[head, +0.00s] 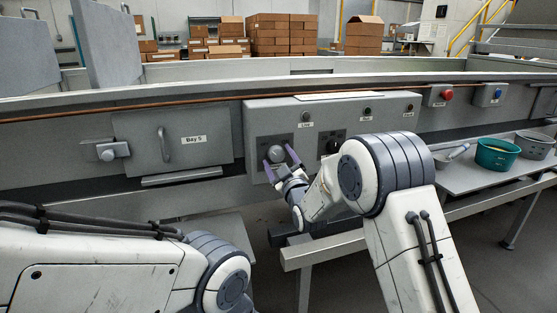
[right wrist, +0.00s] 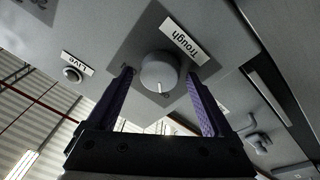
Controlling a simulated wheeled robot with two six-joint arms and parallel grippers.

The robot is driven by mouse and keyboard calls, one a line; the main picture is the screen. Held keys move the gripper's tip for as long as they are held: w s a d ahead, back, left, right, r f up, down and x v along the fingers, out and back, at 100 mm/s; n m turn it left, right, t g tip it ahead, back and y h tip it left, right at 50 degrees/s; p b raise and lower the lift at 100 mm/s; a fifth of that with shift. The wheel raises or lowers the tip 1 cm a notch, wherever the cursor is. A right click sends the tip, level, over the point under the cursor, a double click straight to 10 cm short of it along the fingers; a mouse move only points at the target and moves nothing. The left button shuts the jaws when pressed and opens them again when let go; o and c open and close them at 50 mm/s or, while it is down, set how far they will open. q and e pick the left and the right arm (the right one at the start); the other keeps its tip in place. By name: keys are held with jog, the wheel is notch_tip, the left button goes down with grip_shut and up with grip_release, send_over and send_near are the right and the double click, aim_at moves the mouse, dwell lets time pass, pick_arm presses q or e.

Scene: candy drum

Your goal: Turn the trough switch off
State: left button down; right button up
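The trough switch (head: 276,154) is a round grey knob on a dark square plate on the grey control panel. In the right wrist view the knob (right wrist: 158,70) sits beside the label "Trough" (right wrist: 184,43), which appears upside down. A small white mark on the knob points toward the bottom of that view. My right gripper (head: 278,156) is in front of the knob, its purple fingers open with one on each side. In the wrist view gaps show between the knob and both fingers (right wrist: 161,80). My left gripper is out of view; only my left arm shows.
A second, dark knob (head: 332,146) is close on the right. Small indicators line the panel (head: 350,103) above. The Bay 5 door (head: 175,142) is left. A red button (head: 447,94) and blue button (head: 497,93) are right. A teal bowl (head: 496,158) stands on a side shelf.

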dwell(0.3)
jog(key=p+v, duration=0.1)
jog(key=v, duration=0.9)
jog(key=shift+s, duration=0.25)
jog(key=shift+d, duration=0.1)
jog(key=s+a+f+m+g+h, duration=0.1)
jog(key=s+a+f+g, duration=0.2)
jog(key=s+g, duration=0.25)
jog(key=s+a+f+m+g, duration=0.1)
jog(key=s+a+f+g, duration=0.25)
jog(key=s, duration=0.35)
jog(key=s+d+f+m+g+h, duration=0.15)
jog(key=s+d+g, duration=0.3)
jog(key=s, duration=0.85)
jog(key=s+d+g+h, duration=0.25)
jog(key=s+g, duration=0.25)
jog(key=s, duration=0.8)
notch_tip(320, 180, up, 34)
jog(key=p, duration=3.4)
jog(key=shift+s+d+r, duration=0.2)
jog(key=shift+s+d, duration=0.2)
jog(key=shift+d, duration=0.05)
